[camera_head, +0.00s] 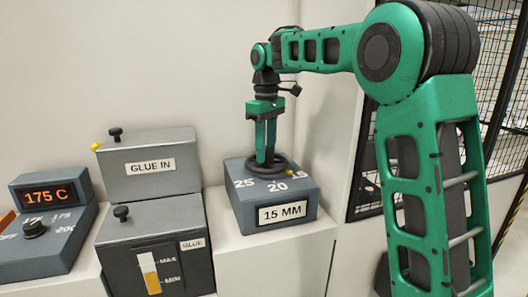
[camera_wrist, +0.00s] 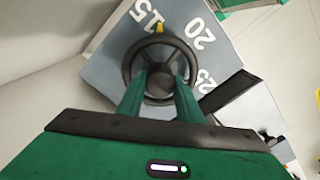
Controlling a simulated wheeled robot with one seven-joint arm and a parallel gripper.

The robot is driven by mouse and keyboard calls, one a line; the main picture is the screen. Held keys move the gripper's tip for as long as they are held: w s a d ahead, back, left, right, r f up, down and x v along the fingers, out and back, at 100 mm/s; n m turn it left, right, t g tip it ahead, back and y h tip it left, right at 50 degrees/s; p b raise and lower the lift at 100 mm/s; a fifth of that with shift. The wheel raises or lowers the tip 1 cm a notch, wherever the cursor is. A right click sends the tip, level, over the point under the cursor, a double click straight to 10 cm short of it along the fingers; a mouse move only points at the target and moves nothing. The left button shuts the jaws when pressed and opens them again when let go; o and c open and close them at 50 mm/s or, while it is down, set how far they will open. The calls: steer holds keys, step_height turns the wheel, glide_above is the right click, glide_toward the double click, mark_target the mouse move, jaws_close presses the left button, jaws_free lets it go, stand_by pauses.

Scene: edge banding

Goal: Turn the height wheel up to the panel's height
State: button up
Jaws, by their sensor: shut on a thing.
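The black height wheel (camera_head: 254,168) lies flat on top of a blue-grey box (camera_head: 245,205) marked 25, 20 and 15. In the wrist view the wheel (camera_wrist: 128,62) has a yellow pointer (camera_wrist: 160,28) at its rim, beside the 15. A label (camera_head: 282,212) on the box front reads 15 MM. My gripper (camera_head: 266,160) points down at the wheel from above. Its fingers (camera_wrist: 160,82) are shut on the wheel's middle and partly hide it. No panel can be made out for certain.
Left of the wheel box stand a GLUE IN box (camera_head: 147,180) and a glue tank (camera_head: 125,248) with MAX and MIN marks. Further left is a control box reading 175 C (camera_head: 45,195) with a black knob (camera_head: 34,228). A wall is behind; a mesh fence (camera_head: 500,105) is right.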

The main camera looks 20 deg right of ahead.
mark_target(267, 147)
steer(key=m, duration=0.4)
steer(key=shift+w+d+m, duration=0.1)
steer(key=shift+m, duration=2.5)
steer(key=o, duration=1)
steer(key=shift+o, duration=0.2)
steer(key=shift+r, duration=0.1)
step_height(267, 147, up, 11)
steer(key=shift+f, duration=0.2)
